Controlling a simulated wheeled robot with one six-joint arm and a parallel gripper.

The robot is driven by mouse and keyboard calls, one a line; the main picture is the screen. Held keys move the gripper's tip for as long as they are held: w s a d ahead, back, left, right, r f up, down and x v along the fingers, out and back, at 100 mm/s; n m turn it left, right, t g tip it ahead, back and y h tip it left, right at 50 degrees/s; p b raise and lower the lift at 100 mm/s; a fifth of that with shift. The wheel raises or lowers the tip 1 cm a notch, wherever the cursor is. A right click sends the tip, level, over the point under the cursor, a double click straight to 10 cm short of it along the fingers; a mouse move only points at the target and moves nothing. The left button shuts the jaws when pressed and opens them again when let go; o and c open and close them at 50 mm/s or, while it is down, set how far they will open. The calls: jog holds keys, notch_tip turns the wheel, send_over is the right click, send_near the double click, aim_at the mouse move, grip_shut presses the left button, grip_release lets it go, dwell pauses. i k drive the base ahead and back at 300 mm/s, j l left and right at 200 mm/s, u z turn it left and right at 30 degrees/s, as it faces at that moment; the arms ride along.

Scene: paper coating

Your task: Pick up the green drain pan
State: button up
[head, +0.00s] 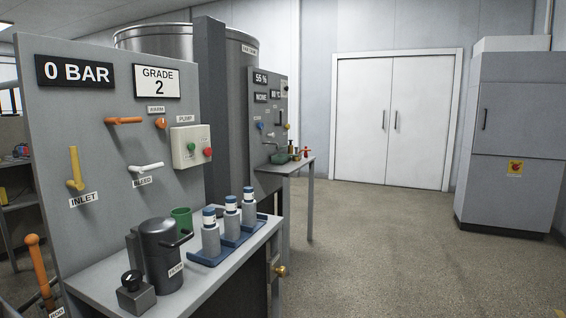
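A green cup-like container (181,219) stands on the near bench (215,262), partly hidden behind the dark grey filter pot (160,258). My gripper is not in view.
Several white-labelled bottles stand in a blue tray (215,254) on the near bench. The near panel (95,130) carries orange, yellow and white levers. Small bottles and a red item (306,153) are beside the dish. Open floor (390,250) lies to the right, before a grey cabinet (510,130).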

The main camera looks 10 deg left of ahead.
aim_at(287, 158)
jog(key=i+z, duration=0.25)
jog(key=i, duration=1.95)
jog(key=i+l+u, duration=0.1)
jog(key=i+u, duration=0.25)
jog(key=i, duration=0.2)
jog(key=i+l+u, duration=0.3)
jog(key=i, duration=0.25)
jog(key=i+l+u, duration=0.35)
jog(key=i, duration=0.15)
